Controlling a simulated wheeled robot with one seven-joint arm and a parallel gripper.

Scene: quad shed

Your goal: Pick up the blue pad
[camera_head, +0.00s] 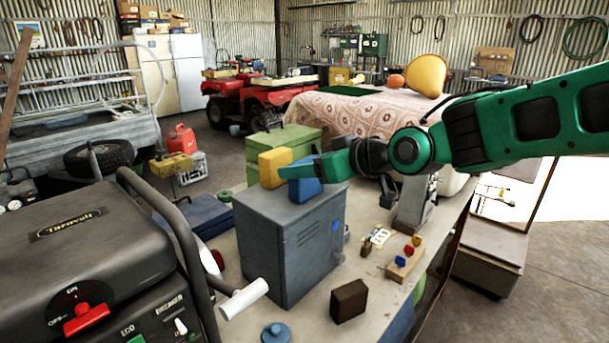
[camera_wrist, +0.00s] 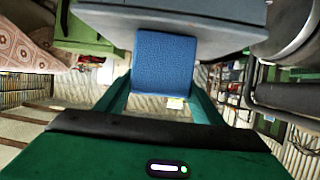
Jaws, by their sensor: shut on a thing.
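The blue pad (camera_wrist: 164,64) is a blocky, textured blue piece between the two fingers of my gripper (camera_wrist: 163,90) in the wrist view. In the head view the blue pad (camera_head: 304,188) shows at the top of the grey metal cabinet, partly hidden by my green gripper (camera_head: 300,175). My gripper is shut on the pad. I cannot tell whether the pad touches the cabinet top. The grey cabinet (camera_head: 291,250) stands upright on the workbench.
A yellow block (camera_head: 274,165) is just left of the pad. A generator (camera_head: 85,260) with a black tube frame fills the left front. A brown block (camera_head: 349,301) and a blue round lid (camera_head: 276,333) lie on the bench. A green box (camera_head: 284,145) stands behind.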

